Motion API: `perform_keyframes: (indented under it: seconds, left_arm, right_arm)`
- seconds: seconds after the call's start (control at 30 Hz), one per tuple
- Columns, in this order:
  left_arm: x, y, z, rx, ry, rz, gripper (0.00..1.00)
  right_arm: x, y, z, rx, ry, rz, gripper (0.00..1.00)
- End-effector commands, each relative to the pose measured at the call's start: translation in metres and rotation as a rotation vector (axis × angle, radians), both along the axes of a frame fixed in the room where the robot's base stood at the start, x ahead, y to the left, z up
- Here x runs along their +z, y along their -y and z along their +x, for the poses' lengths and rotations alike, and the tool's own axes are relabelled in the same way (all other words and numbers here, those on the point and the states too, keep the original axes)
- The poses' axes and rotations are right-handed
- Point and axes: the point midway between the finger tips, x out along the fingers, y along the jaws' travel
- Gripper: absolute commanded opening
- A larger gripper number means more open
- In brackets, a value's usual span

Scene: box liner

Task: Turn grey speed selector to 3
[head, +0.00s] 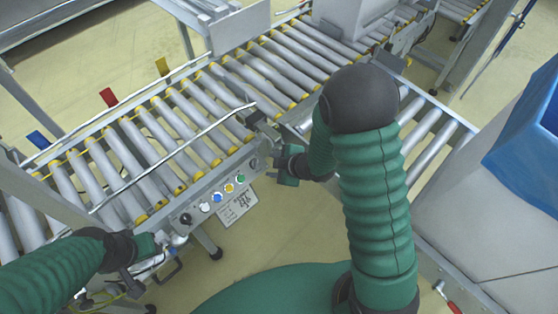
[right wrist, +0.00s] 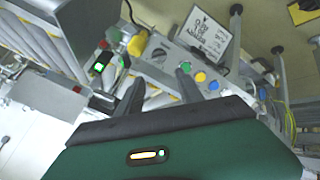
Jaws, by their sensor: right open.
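The grey speed selector (head: 253,163) is a small round knob at the right end of the control panel (head: 203,190) on the conveyor's side, beside the green button (head: 240,178). In the right wrist view the selector (right wrist: 158,55) lies just beyond my right gripper (right wrist: 160,77), between the lines of its two spread fingers. That gripper is open, empty and apart from the knob. The selector's scale is too small to read. My left gripper (head: 148,244) is at the panel's left end, below a black knob (head: 186,219); its fingers are unclear.
Yellow, blue and white buttons line the panel, with a printed label (head: 238,205) hanging below. A sensor with a green light (right wrist: 98,67) is close left of my right fingers. Roller conveyors (head: 150,135) fill the back. A blue bin (head: 525,140) is at right.

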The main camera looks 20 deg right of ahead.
Motion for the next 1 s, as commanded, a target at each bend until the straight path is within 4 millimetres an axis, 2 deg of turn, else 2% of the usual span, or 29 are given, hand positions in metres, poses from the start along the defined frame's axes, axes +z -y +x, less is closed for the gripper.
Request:
perform_keyframes:
  seconds: [0.03, 0.2, 0.73, 0.77, 0.87, 0.9, 0.97, 1.0]
  left_arm:
    - [0.006, 0.0, 0.0, 0.0, 0.0, 0.0, 0.36]
    - [0.01, 0.0, 0.0, 0.0, 0.0, 0.0, 0.36]
    - [0.013, 0.0, 0.0, 0.0, 0.0, 0.0, 0.36]
    - [0.017, 0.0, 0.0, 0.0, 0.0, 0.0, 0.36]
    - [0.045, 0.0, 0.0, 0.0, -0.001, 0.0, 0.36]
    - [0.059, 0.0, 0.0, 0.0, 0.0, 0.0, 0.36]
    - [0.079, 0.0, 0.0, 0.0, 0.0, 0.0, 0.36]
    - [0.09, 0.0, 0.0, 0.0, 0.001, 0.0, 0.36]
  right_arm:
    - [0.013, 0.003, -0.007, -0.004, 0.001, 0.0, 0.44]
    - [0.028, 0.009, -0.022, -0.002, -0.001, 0.001, 0.44]
    - [0.034, 0.01, -0.025, -0.013, -0.005, 0.0, 0.44]
    - [0.04, 0.012, -0.025, -0.036, -0.013, -0.002, 0.44]
    - [0.082, 0.026, -0.032, -0.224, -0.084, 0.01, 0.44]
    - [0.105, 0.032, -0.04, -0.343, -0.132, 0.03, 0.44]
    - [0.137, 0.035, -0.061, -0.533, -0.216, 0.078, 0.44]
    - [0.155, 0.033, -0.078, -0.654, -0.278, 0.117, 0.44]
